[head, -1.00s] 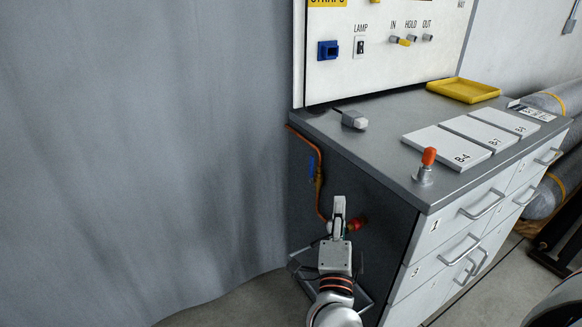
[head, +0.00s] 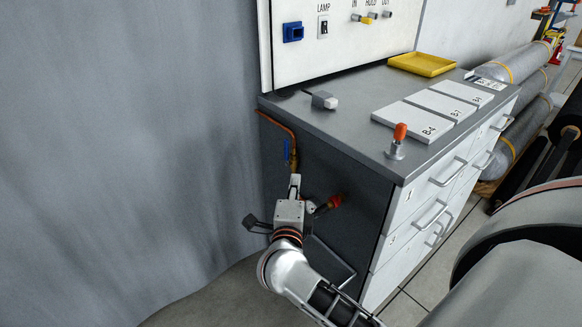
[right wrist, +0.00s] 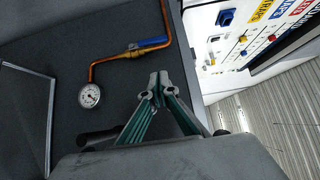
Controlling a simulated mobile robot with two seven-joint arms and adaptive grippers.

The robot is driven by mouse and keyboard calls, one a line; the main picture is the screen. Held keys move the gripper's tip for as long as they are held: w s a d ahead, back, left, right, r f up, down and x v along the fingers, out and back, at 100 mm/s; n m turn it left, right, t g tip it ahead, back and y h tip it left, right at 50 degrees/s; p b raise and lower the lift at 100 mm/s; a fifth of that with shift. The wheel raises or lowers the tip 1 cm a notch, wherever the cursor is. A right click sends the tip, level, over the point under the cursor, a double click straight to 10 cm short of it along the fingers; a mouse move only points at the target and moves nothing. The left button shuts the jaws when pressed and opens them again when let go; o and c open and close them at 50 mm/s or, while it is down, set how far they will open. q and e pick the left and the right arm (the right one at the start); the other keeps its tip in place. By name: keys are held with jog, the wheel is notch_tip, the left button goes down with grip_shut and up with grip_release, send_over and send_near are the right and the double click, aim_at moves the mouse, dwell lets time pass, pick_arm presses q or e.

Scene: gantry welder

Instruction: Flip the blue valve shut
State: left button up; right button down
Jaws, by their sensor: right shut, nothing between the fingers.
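The blue valve handle (head: 286,150) is on a copper pipe (head: 287,127) on the dark side of the cabinet. In the right wrist view the blue handle (right wrist: 152,43) lies along the pipe's straight run, beside the brass valve body (right wrist: 130,54). My right gripper (head: 295,179) is just below the valve in the head view, its fingers pointing up. In the right wrist view its closed fingertips (right wrist: 158,79) are apart from the handle in the picture, with nothing between them. The left gripper is not in view.
A round gauge (right wrist: 89,95) ends the pipe. A red fitting (head: 335,201) sticks out right of my gripper. The cabinet top (head: 345,125) holds an orange-capped post (head: 399,136), white plates and a yellow tray (head: 422,65). A grey curtain (head: 130,140) hangs at left.

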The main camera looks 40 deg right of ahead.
aim_at(289, 155)
jog(key=shift+w+a+b+x, duration=0.3)
jog(key=shift+a+x, duration=0.05)
jog(key=shift+x, duration=1.7)
jog(key=shift+w+a+b+x, duration=0.25)
jog(key=shift+w+a+x, duration=0.15)
jog(key=shift+x, duration=1.65)
jog(key=shift+w+a+b+x, duration=0.25)
jog(key=shift+a+b+x, duration=0.1)
jog(key=shift+x, duration=1.7)
